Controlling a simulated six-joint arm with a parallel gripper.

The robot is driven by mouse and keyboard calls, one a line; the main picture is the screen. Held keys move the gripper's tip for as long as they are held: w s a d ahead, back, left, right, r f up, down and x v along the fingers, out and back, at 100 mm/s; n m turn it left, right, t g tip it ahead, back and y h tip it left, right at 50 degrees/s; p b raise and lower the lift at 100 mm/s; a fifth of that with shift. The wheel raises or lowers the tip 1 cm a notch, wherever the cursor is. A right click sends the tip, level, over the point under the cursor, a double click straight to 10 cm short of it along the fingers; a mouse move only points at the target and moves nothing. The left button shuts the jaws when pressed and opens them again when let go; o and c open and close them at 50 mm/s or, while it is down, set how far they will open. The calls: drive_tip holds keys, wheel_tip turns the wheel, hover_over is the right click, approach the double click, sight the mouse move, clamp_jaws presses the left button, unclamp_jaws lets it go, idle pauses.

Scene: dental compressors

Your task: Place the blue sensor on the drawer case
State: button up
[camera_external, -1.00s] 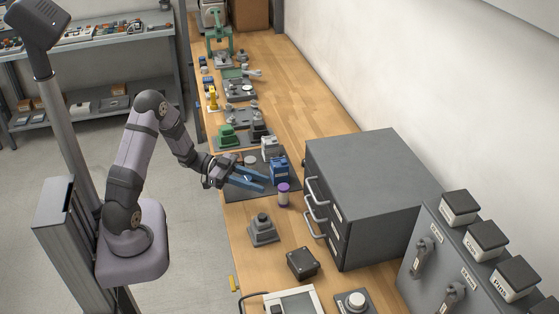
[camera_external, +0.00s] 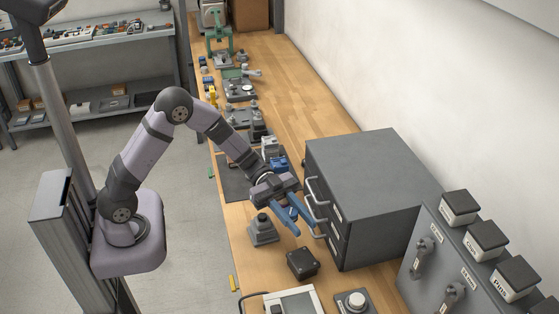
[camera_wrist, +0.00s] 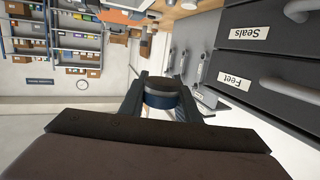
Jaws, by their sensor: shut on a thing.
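The blue sensor (camera_wrist: 162,97) shows in the wrist view as a short round body with a dark top and a blue band. My gripper (camera_wrist: 161,82) is shut on it, with one finger on either side. In the external view my gripper (camera_external: 303,228) is in front of the drawers, above the bench, and I cannot make out the sensor between its fingers. The drawer case (camera_external: 375,165) is a large grey cabinet with a bare flat top. Its drawer fronts, labelled Seals and Feet, appear upside down at the right of the wrist view (camera_wrist: 262,62).
A grey stepped block (camera_external: 262,231) stands below my gripper, and a dark box (camera_external: 302,263) is nearer the front. A grey cabinet with levers (camera_external: 455,262) and several labelled black-topped boxes stands right of the case. Drawer handles (camera_external: 319,210) stick out near my fingers.

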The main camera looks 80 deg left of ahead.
drive_tip(key=w+d+r+p, duration=0.1)
drive_tip(key=w+d+r, duration=0.4)
drive_tip(key=d+r, duration=0.3)
wheel_tip(320, 180, up, 6)
drive_tip(key=n+t+y, duration=0.9)
drive_tip(key=n+t, duration=0.1)
hover_over(379, 196)
drive_tip(key=shift+w+a+f, duration=0.1)
drive_tip(key=shift+f, duration=0.05)
drive_tip(key=shift+f+p, duration=1.15)
drive_tip(key=shift+f, duration=3.85)
drive_tip(key=shift+f, duration=0.1)
